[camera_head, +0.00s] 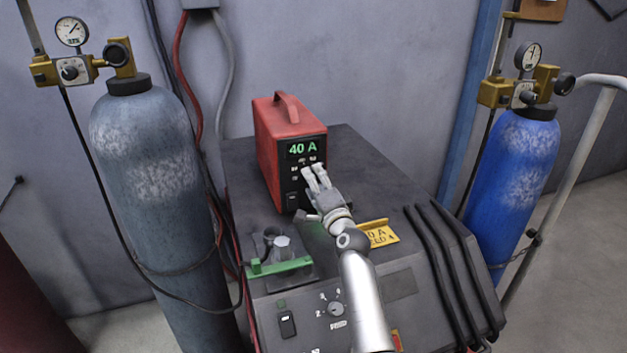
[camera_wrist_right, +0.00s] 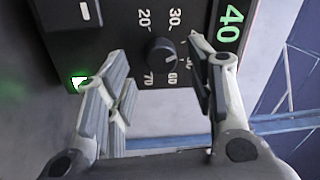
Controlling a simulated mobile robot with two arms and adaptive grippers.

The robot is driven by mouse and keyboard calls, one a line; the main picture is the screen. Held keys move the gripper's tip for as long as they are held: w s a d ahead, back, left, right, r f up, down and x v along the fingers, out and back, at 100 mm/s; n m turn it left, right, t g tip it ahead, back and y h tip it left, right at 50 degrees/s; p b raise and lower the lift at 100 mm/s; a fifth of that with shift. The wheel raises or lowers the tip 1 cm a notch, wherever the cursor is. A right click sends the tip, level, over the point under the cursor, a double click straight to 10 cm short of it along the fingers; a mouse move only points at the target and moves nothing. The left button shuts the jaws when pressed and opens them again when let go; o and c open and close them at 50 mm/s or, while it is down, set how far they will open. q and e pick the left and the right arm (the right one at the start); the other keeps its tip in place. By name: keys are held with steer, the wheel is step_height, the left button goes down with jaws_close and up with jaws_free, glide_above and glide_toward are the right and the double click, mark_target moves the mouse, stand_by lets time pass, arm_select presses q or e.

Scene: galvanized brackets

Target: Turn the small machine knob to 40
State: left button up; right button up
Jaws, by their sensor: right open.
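The small machine is a red box welder (camera_head: 290,150) with a black front and a green display (camera_head: 302,148) reading "40 A". It stands on a larger dark machine. Its round black knob (camera_wrist_right: 161,52) shows in the right wrist view, with 20, 30, 60 and 70 printed around it. My right gripper (camera_head: 315,174) is at the front panel and hides the knob in the head view. In the wrist view my right gripper (camera_wrist_right: 160,58) is open, with one finger on each side of the knob and gaps between. My left gripper is not in view.
The larger dark machine (camera_head: 380,190) has its own knob (camera_head: 336,309) at the lower front. Gas cylinders stand left (camera_head: 150,190) and right (camera_head: 515,165).

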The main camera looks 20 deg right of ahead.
steer(key=shift+s+d+f, duration=0.1)
steer(key=shift+s, duration=1.35)
steer(key=shift+s+f, duration=0.1)
steer(key=shift+s, duration=1.35)
